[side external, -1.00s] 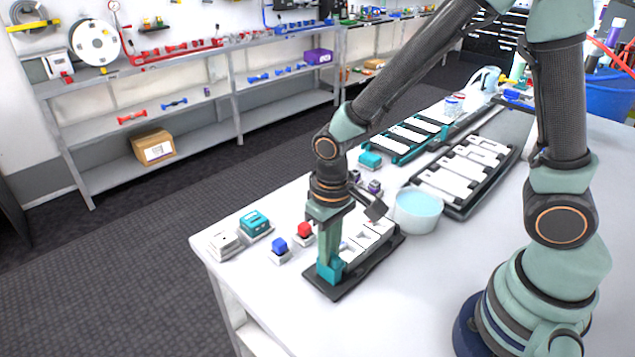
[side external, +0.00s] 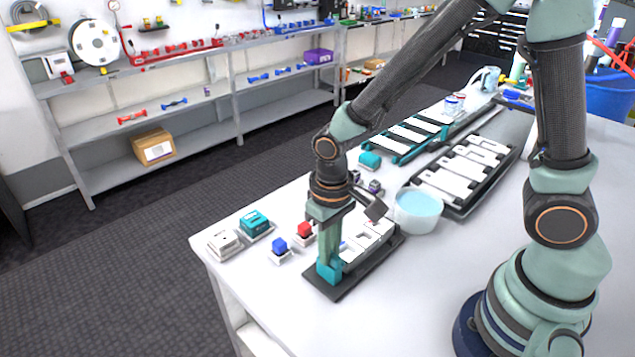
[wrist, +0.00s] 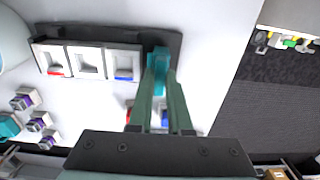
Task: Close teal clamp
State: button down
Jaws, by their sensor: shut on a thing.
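The teal clamp (side external: 328,271) stands at the near left end of a dark base plate (side external: 350,285). It also shows in the wrist view (wrist: 159,72), between my fingertips. My gripper (side external: 329,258) points down over that end of the plate and is shut on the teal clamp; in the wrist view its two green fingers (wrist: 160,88) meet around it. White blocks (side external: 368,240) with recesses sit in a row on the plate beside the clamp. The fingers hide part of the clamp, so I cannot tell how far it is closed.
A teal box (side external: 255,222) is further left. A round tub (side external: 417,212) stands close behind the plate. The table's front is clear.

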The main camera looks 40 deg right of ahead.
jog(key=shift+d, duration=1.05)
jog(key=c, duration=0.8)
grip_release()
jog(key=shift+c, duration=0.2)
notch_tip(320, 180, up, 12)
jog(key=shift+r, duration=0.1)
